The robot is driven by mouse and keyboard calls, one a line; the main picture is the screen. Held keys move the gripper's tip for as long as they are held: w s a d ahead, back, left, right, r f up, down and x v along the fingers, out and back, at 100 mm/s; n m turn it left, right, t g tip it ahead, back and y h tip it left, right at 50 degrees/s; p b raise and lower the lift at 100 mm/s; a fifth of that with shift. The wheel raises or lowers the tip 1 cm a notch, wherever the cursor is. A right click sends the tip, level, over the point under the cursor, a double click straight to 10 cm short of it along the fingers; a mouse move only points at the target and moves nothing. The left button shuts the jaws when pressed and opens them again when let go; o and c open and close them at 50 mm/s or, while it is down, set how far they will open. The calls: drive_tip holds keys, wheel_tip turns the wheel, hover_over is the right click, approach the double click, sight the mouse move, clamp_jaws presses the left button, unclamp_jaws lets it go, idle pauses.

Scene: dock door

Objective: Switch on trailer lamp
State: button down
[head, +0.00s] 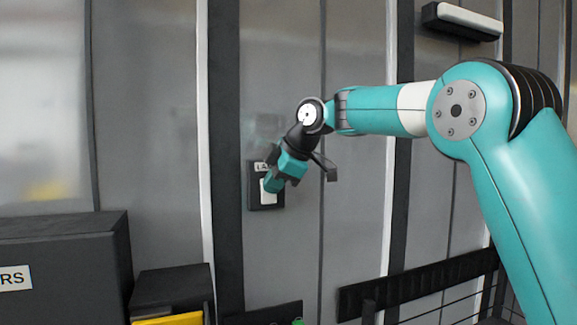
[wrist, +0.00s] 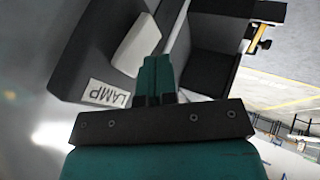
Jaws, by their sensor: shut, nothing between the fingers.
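A black switch plate (head: 251,200) with a white rocker (head: 268,195) is on the grey wall, left of centre in the head view. Its label is partly covered by my gripper there. In the wrist view the label (wrist: 106,93) reads LAMP, beside the white rocker (wrist: 137,45). My gripper (head: 270,184) is shut and empty, its fingertips in front of the rocker. In the wrist view the fingertips (wrist: 154,62) overlap the rocker's near edge; I cannot tell whether they touch it. A long white lamp (head: 470,18) in a black housing is high at right; it does not look clearly lit.
Dark boxes (head: 62,262) stand at lower left, one with a label ending in RS. A black slotted rail (head: 415,286) runs along the wall at lower right. The wall around the switch is clear.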

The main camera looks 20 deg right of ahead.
drive_tip(key=s+v, duration=0.1)
drive_tip(key=v, duration=1)
drive_tip(key=shift+s+p, duration=0.25)
drive_tip(key=shift+p, duration=0.2)
drive_tip(key=shift+a+f, duration=0.1)
drive_tip(key=shift+a, duration=0.05)
drive_tip(key=s+a+f+m+g+b, duration=0.1)
drive_tip(key=s+a+f+m+g, duration=0.1)
drive_tip(key=s+f, duration=0.7)
drive_tip(key=s+a+f+m+g+b, duration=0.1)
drive_tip(key=s+a+f+m+g, duration=0.1)
drive_tip(key=s+f, duration=0.7)
drive_tip(key=s+a+f+m+g+b, duration=0.1)
drive_tip(key=s+a+f+m, duration=0.3)
drive_tip(key=s+f, duration=0.6)
drive_tip(key=s+m+g, duration=0.1)
drive_tip(key=s+m, duration=0.1)
drive_tip(key=s, duration=0.2)
drive_tip(key=shift+s+b, duration=0.35)
drive_tip(key=shift+b, duration=0.05)
drive_tip(key=shift+a, duration=0.1)
